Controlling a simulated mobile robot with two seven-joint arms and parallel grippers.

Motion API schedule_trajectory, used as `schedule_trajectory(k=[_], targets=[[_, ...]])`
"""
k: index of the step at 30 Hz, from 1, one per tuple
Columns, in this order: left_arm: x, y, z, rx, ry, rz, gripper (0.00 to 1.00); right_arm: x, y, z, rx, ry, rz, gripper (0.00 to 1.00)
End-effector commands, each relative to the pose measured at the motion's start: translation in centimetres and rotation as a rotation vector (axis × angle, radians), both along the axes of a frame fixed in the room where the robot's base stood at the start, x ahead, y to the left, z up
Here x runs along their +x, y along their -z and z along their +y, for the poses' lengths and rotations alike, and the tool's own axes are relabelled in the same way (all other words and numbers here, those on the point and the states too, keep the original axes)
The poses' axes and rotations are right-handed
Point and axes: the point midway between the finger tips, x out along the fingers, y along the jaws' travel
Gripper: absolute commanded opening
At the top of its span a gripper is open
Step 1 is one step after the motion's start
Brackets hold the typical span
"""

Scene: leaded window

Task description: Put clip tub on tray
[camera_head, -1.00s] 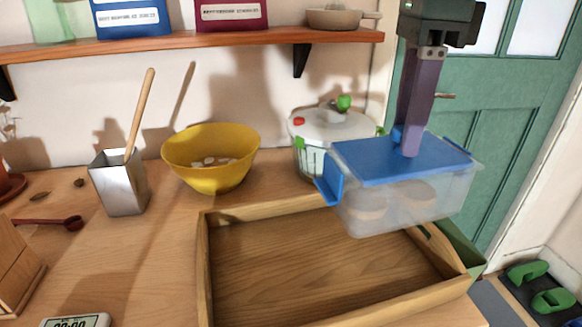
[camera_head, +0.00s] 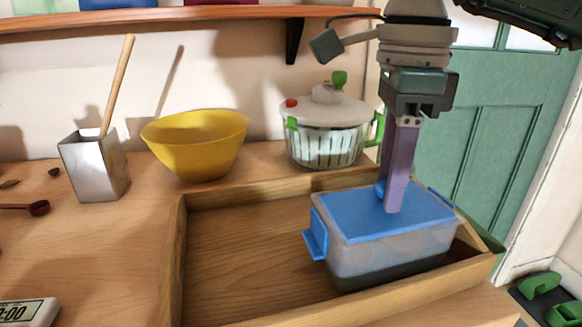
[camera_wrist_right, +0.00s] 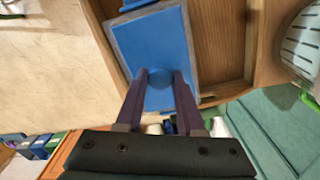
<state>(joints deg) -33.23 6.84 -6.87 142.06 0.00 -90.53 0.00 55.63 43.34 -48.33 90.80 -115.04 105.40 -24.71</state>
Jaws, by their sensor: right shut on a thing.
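The clip tub (camera_head: 385,240) is a clear box with a blue lid and a blue side clip. It is inside the outline of the wooden tray (camera_head: 235,255), over its right part. A dark shadow lies directly under it, and I cannot tell whether it touches the tray floor. My right gripper (camera_head: 392,200) points down from above, shut on the knob in the middle of the lid. In the right wrist view the purple fingers (camera_wrist_right: 159,80) hold the round blue knob of the tub's lid (camera_wrist_right: 155,40). My left gripper is not in view.
A salad spinner (camera_head: 325,130) stands behind the tray. A yellow bowl (camera_head: 195,145) and a metal pot with a wooden handle (camera_head: 95,165) stand to the left. A digital timer (camera_head: 25,313) is at front left. A shelf (camera_head: 180,17) runs above. The tray's left part is bare.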

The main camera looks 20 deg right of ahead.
Motion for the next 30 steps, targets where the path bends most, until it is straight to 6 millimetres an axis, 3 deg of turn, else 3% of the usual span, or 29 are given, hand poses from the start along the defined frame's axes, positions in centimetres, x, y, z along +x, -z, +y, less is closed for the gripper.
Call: schedule_trajectory(k=[4, 5, 12, 23, 30], targets=[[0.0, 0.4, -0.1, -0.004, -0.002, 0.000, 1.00, 0.0, 0.4, 0.0, 0.001, 0.000, -0.001, 0.00], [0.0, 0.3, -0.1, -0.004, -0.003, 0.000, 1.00, 0.0, 0.3, 0.0, 0.000, 0.000, 0.000, 0.40], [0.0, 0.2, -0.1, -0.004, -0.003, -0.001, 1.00, 0.0, 0.3, 0.0, 0.000, 0.000, 0.000, 0.67], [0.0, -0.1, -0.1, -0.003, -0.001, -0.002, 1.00, 0.1, -0.5, 0.0, 0.001, 0.000, -0.003, 0.67], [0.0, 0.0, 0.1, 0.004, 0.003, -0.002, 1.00, 0.1, -5.4, 0.0, 0.000, -0.001, -0.007, 0.67]])
